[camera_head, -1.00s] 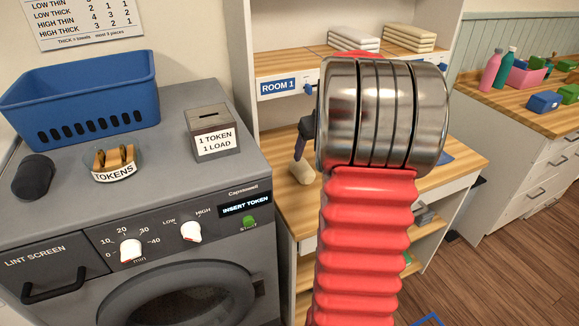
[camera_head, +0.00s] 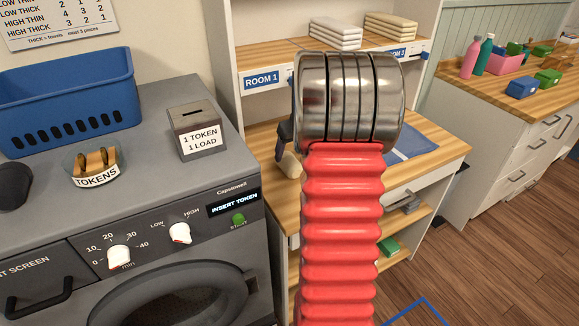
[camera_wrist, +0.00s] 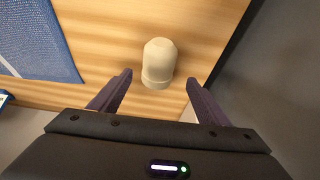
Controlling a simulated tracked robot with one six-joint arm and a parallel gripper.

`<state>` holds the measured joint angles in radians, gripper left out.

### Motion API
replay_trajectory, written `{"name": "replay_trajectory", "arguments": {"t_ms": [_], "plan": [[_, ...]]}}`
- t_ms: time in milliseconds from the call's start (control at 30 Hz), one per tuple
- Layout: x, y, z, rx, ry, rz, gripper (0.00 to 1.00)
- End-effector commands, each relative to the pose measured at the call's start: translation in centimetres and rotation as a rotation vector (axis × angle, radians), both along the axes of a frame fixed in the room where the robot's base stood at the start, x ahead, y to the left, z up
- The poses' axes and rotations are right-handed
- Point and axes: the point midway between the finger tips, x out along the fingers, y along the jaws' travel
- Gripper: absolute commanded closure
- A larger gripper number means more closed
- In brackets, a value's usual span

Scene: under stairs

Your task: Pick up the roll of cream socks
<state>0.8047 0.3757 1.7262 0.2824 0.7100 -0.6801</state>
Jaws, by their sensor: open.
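The roll of cream socks (camera_wrist: 159,62) lies on the wooden shelf top near its edge, seen in the wrist view ahead of my fingers. It also shows in the head view (camera_head: 290,165), partly hidden behind my arm. My gripper (camera_wrist: 159,84) is open, with its two dark fingers apart. The roll sits just beyond the fingertips, between their lines, and neither finger appears to touch it. In the head view my arm hides most of the gripper.
A blue mat (camera_wrist: 38,40) lies left of the roll in the wrist view. The grey machine (camera_head: 150,200) stands left of the shelf unit, carrying a blue basket (camera_head: 65,105), a tokens dish (camera_head: 97,180) and a token box (camera_head: 198,135). Folded towels (camera_head: 335,33) lie on the upper shelf.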

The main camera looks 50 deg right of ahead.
Motion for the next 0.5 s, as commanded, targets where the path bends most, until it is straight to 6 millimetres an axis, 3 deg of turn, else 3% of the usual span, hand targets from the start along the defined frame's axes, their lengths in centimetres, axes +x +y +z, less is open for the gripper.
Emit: {"name": "replay_trajectory", "arguments": {"t_ms": [200, 500], "plan": [[1.0, -0.3, -2.6, 0.002, 0.0, 0.001, 0.3], [1.3, -0.2, -3.0, 0.001, 0.0, 0.001, 0.3]]}}
